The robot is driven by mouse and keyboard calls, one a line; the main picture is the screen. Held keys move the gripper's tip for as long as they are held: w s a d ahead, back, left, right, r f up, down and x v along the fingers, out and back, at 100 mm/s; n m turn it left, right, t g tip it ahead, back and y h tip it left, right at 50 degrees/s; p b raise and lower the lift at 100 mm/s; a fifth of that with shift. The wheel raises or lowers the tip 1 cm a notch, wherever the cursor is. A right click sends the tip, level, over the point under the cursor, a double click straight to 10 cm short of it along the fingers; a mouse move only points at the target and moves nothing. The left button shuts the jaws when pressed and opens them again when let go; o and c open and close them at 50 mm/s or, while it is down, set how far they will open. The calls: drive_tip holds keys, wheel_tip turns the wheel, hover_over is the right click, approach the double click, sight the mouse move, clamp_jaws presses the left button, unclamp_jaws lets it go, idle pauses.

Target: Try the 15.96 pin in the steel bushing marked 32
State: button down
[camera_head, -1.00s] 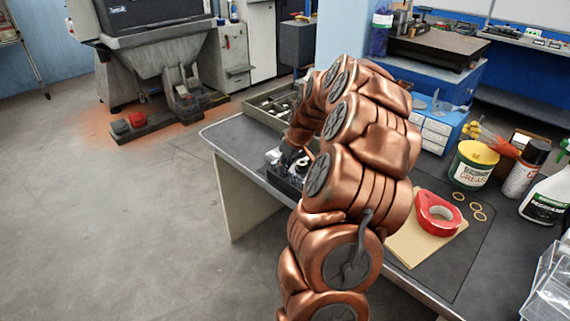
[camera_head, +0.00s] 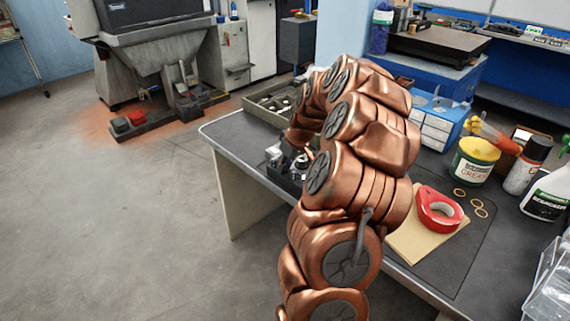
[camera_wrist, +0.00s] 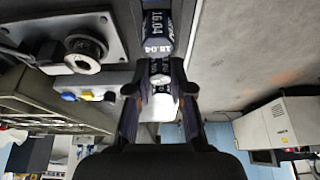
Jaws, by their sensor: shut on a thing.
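In the wrist view my gripper (camera_wrist: 160,90) is shut on a small pale and dark piece (camera_wrist: 160,82), seemingly a pin; its marking is too small to read. Just beyond the fingertips is a dark piece marked 16.04 (camera_wrist: 158,28). To the left a grey plate (camera_wrist: 112,38) carries a dark round part with a pale metal ring (camera_wrist: 82,54) at its end. This looks like a bushing, but I cannot read a 32 on it. In the head view my arm hides the gripper, and small metal parts (camera_head: 274,155) show beside it on the bench.
The grey bench (camera_head: 235,135) holds a tray of parts (camera_head: 270,106) behind my arm. The bench's left corner is clear.

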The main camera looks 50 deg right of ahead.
drive_tip(key=c, duration=1)
unclamp_jaws()
drive_tip(key=shift+o, duration=0.2)
drive_tip(key=v, duration=1.2)
drive_tip(key=shift+r, duration=0.1)
wheel_tip(320, 180, up, 5)
drive_tip(key=shift+f+p, duration=0.1)
drive_tip(key=shift+p, duration=0.45)
